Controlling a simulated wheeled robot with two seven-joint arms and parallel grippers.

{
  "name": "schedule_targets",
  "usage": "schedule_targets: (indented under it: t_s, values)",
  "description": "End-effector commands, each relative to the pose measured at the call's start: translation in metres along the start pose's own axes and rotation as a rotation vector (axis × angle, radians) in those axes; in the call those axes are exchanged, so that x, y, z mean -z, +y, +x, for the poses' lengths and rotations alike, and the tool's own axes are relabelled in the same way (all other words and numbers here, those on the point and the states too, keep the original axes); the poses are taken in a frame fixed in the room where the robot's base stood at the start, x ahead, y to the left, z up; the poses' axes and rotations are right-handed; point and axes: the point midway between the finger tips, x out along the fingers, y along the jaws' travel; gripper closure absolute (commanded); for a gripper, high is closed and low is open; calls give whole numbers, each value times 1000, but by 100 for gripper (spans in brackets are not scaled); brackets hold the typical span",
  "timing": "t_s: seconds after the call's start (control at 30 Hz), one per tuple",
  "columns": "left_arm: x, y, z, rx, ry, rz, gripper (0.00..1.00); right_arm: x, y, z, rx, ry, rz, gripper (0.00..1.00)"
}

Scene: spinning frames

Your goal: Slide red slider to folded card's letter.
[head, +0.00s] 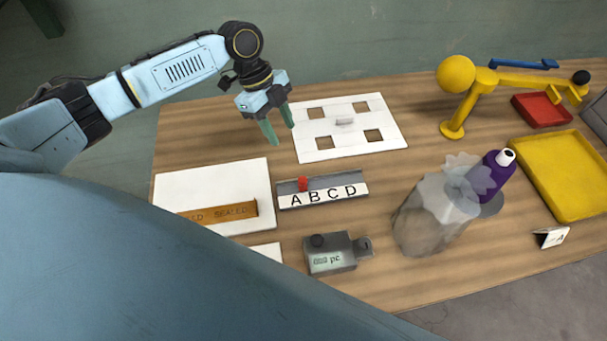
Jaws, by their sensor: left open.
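The red slider (303,184) sits on a grey rail (340,181) behind a white strip (324,197) lettered A, B, C, D. The slider stands above the letter B or between A and B. A small folded white card (551,237) stands at the right near the table's front edge; its mark is too small to read. My left gripper (282,133) is open and empty, with green fingertips, above the table behind the rail and left of a white board. It is apart from the slider. My right gripper is not in view.
A white board with square holes (347,147) lies behind the rail. A white panel with an orange "SEALED" strip (217,215) lies left. A grey device (336,254) stands in front. A translucent bag (432,214), purple bottle (491,177), yellow tray (566,198) and yellow stand (454,129) are right.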

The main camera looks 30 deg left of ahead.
Motion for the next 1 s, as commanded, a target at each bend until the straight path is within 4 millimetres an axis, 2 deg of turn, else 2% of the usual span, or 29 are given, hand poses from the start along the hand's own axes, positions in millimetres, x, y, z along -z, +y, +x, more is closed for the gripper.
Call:
schedule_targets:
  t_s: [0.03, 0.2, 0.37, 0.47, 0.8, 1.0]
  values:
    - [-5, 0, 13, 0, 0, 0, 56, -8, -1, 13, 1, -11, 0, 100]
    - [-11, 0, 27, 1, 0, 0, 56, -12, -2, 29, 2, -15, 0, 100]
    - [-11, 0, 36, -1, 1, 0, 56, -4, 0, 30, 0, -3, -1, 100]
    - [-11, 0, 49, -3, 0, 0, 56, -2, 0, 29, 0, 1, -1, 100]
    - [-11, 0, 120, -2, 2, -1, 56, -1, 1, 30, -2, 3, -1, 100]
    - [-11, 0, 149, -1, 0, -1, 56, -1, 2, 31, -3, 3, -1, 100]
